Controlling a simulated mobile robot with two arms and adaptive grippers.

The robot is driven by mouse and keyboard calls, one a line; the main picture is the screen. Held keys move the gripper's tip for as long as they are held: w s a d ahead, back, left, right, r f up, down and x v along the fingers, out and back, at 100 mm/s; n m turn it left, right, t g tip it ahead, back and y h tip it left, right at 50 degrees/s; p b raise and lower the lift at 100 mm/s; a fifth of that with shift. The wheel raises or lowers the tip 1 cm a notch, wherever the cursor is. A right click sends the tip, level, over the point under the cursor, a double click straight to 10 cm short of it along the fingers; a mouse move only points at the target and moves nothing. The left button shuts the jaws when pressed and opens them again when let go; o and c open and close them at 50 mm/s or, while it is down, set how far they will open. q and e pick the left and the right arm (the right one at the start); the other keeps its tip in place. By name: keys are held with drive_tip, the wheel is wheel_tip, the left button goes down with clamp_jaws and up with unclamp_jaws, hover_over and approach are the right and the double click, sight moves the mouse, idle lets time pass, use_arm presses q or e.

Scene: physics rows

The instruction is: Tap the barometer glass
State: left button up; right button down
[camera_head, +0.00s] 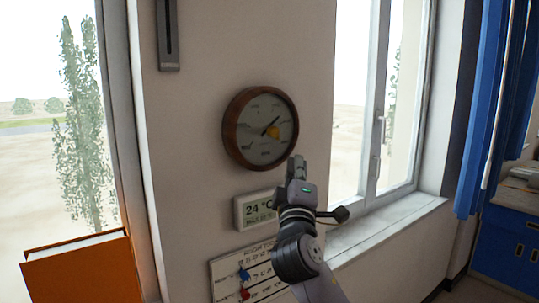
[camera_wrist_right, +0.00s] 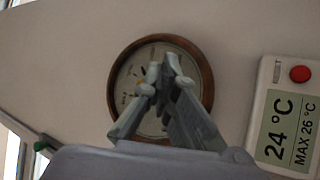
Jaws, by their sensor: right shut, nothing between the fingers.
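The barometer (camera_head: 260,127) is a round dial in a brown wooden rim, hung on the wall between two windows. Its pale face has a dark needle and a yellow mark. My right gripper (camera_head: 296,160) is shut and empty, just below the lower right of the rim in the head view. In the right wrist view the barometer (camera_wrist_right: 207,82) lies beyond my right gripper (camera_wrist_right: 167,66), whose fingertips overlap the dial and hide much of its face. I cannot tell whether the fingertips touch the glass. My left gripper is not in view.
A thermometer display (camera_head: 255,211) reading 24 °C is below the barometer, close to my right wrist. A calendar (camera_head: 230,272) with colored pins hangs lower. An orange box-like object (camera_head: 85,272) is at lower left. A window sill (camera_head: 390,225) and blue curtain (camera_head: 490,110) are at right.

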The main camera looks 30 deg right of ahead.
drive_tip(key=shift+w+a+b, duration=0.15)
drive_tip(key=shift+w+b, duration=0.05)
drive_tip(key=shift+w, duration=1.3)
drive_tip(key=shift+w+a+b, duration=0.1)
drive_tip(key=shift+w+b, duration=0.1)
drive_tip(key=shift+w, duration=1.25)
drive_tip(key=shift+w, duration=0.15)
drive_tip(key=shift+w, duration=0.25)
drive_tip(key=shift+w, duration=0.3)
drive_tip(key=shift+s, duration=0.75)
drive_tip(key=s+p, duration=0.1)
drive_tip(key=s, duration=0.4)
drive_tip(key=shift+d, duration=0.2)
